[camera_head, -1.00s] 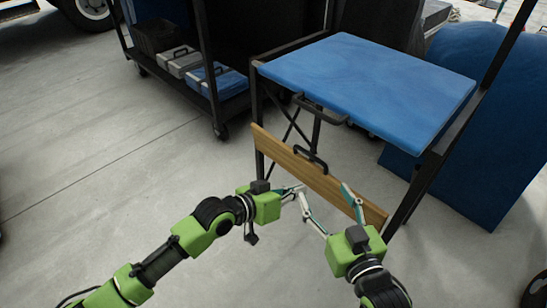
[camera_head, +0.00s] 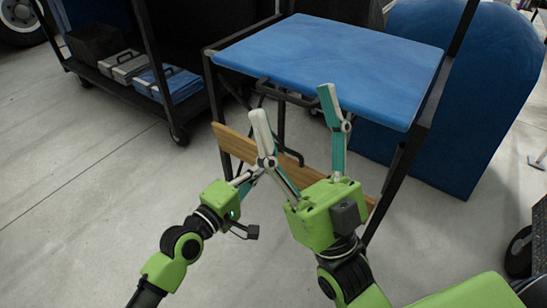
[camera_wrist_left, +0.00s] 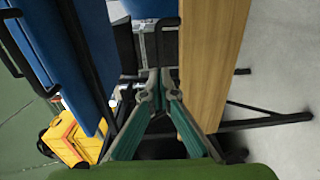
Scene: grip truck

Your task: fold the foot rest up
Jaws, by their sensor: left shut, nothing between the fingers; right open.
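My left gripper (camera_head: 246,178) is shut and empty in front of the board, partly behind a right finger. In the left wrist view the shut left fingers (camera_wrist_left: 158,80) lie between the blue seat (camera_wrist_left: 35,40) and the board (camera_wrist_left: 212,60), appearing apart from both.
A black cart (camera_head: 150,75) with grey and blue cases (camera_head: 168,82) stands at the back left. A large blue panel (camera_head: 460,90) stands at the right. A yellow case (camera_wrist_left: 70,138) shows in the left wrist view. Floor at the left is clear.

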